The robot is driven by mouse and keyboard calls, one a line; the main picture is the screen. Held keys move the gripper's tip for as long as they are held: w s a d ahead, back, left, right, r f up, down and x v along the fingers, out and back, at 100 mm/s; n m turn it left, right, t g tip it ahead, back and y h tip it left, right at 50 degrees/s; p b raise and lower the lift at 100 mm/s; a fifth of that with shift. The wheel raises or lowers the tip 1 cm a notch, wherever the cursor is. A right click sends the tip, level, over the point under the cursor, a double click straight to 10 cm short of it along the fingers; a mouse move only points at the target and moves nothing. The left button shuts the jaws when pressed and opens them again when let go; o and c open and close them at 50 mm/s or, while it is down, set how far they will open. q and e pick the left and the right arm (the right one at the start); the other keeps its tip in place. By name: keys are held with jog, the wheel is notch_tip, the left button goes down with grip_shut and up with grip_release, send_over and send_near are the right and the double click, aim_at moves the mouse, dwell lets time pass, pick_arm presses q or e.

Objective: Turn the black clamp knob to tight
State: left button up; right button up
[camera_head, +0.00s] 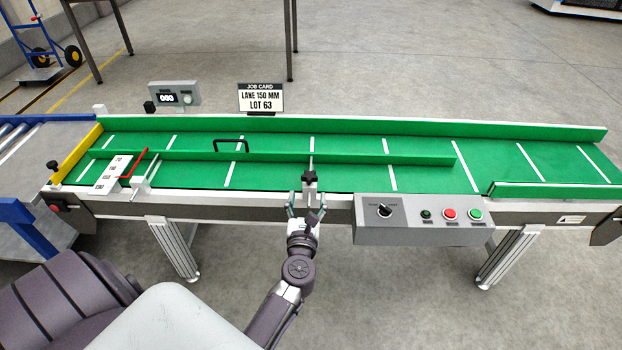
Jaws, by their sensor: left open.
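A second black knob (53,166) sits at the far left by the yellow end bar. My right gripper is not in view.
A green guide rail (270,157) runs along the belt, with a black handle (231,141). A grey control box (423,221) with a switch and buttons juts out to the right of my gripper. A job card (261,98) reads "LANE 150 MM LOT 63". A small display (175,94) stands behind.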

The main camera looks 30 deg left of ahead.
aim_at(309, 183)
pick_arm(q)
jog(key=x, duration=0.6)
jog(key=shift+w+a, duration=0.15)
jog(key=shift+w, duration=0.2)
jog(key=shift+x, duration=0.8)
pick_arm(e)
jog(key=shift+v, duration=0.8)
pick_arm(q)
jog(key=c, duration=1.2)
jog(key=shift+o, duration=0.2)
jog(key=shift+f, duration=0.1)
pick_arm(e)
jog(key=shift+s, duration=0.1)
